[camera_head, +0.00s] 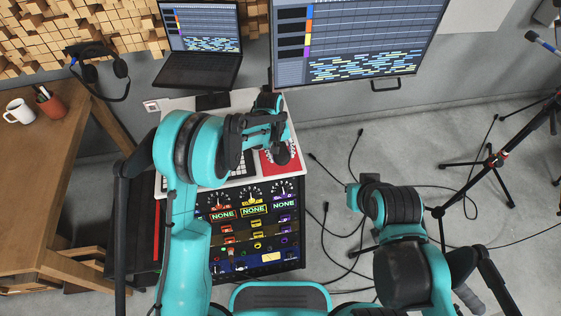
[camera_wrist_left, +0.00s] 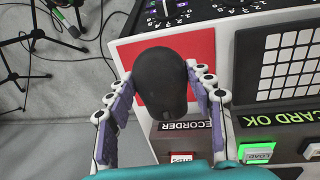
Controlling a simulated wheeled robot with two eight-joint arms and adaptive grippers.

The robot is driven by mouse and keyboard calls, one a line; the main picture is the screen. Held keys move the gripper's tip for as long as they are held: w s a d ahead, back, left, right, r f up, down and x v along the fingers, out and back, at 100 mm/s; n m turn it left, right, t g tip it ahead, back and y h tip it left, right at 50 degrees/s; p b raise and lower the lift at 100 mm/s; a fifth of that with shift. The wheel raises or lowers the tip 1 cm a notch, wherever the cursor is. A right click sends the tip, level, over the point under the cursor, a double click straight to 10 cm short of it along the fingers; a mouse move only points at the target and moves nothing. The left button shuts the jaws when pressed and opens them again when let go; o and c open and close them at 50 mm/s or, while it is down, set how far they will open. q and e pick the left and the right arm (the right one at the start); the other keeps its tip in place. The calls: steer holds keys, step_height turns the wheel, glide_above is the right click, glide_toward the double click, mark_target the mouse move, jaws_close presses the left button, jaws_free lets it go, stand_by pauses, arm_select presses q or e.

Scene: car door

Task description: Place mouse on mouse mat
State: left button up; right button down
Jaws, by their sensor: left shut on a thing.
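A black mouse (camera_wrist_left: 160,78) is between the two fingers of my left gripper (camera_wrist_left: 165,90) in the left wrist view. The gripper is shut on it. In the head view the left gripper (camera_head: 277,140) hangs at the right end of the white desk top, with the dark mouse (camera_head: 282,154) at its tips. The red mouse mat (camera_wrist_left: 198,44) lies beneath the mouse and is partly covered by it. The mat also shows in the head view (camera_head: 268,168). I cannot tell whether the mouse touches the mat. My right gripper is not clearly in view.
A white desk top (camera_head: 184,104) bears a keyboard with light keys (camera_head: 238,166), left of the mat. A rack with lit panels (camera_head: 255,225) is below its front edge. A laptop (camera_head: 199,68) and a large monitor (camera_head: 350,45) stand behind. Cables and tripod stands (camera_head: 488,160) are on the right floor.

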mark_target(280, 158)
arm_select(q)
steer(key=shift+w+f, duration=0.45)
steer(key=shift+w, duration=0.15)
steer(key=shift+a+f+b, duration=0.1)
steer(key=shift+f+b, duration=0.85)
steer(key=shift+f, duration=0.9)
steer(key=shift+s, duration=0.1)
steer(key=shift+f, duration=0.2)
steer(key=o, duration=1.2)
